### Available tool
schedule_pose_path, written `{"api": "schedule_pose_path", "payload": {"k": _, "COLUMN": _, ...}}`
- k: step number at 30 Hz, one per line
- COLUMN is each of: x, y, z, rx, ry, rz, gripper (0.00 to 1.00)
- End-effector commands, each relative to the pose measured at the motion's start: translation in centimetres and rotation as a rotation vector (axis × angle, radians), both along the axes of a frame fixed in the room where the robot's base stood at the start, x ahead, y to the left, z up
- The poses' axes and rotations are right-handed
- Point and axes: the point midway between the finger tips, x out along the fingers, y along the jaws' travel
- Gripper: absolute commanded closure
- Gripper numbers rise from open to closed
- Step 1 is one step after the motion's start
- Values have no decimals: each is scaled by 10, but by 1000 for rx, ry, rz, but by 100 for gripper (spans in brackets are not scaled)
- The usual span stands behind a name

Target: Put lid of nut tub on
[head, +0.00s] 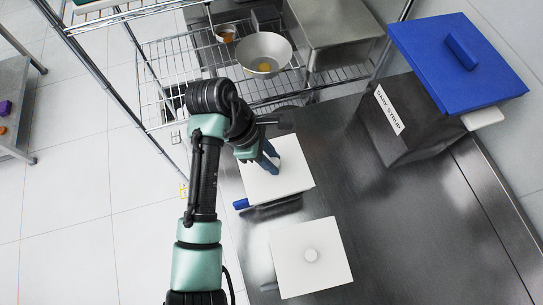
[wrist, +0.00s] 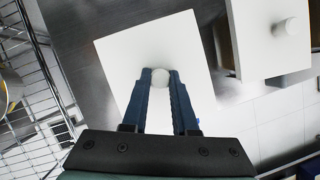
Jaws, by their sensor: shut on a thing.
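My gripper (head: 271,160) is shut on the round knob (wrist: 160,77) of a white square lid (head: 284,183). The fingers pinch the knob from both sides, and the lid (wrist: 124,52) also shows in the wrist view. The lid is near the left edge of the dark metal table (head: 400,225); I cannot tell how high it is above the table. No nut tub label is readable. A second white square lid (head: 327,272) with a round knob is closer to the front; in the wrist view this lid (wrist: 262,52) has a brownish side beneath it.
A dark box (head: 398,135) labelled dark syrup, with a blue lid (head: 430,50), stands at the right. A wire rack (head: 190,70) at the back holds a metal bowl (head: 265,47). A small blue bar (head: 241,204) is at the table's left edge. The table's right middle is clear.

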Motion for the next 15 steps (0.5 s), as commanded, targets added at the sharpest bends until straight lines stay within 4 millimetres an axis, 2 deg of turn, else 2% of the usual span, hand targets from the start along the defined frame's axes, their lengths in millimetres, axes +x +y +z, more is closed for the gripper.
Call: {"api": "schedule_pose_path", "payload": {"k": 15, "x": 0, "y": -1, "z": -13, "rx": -1, "ry": 0, "rz": -1, "gripper": 100}}
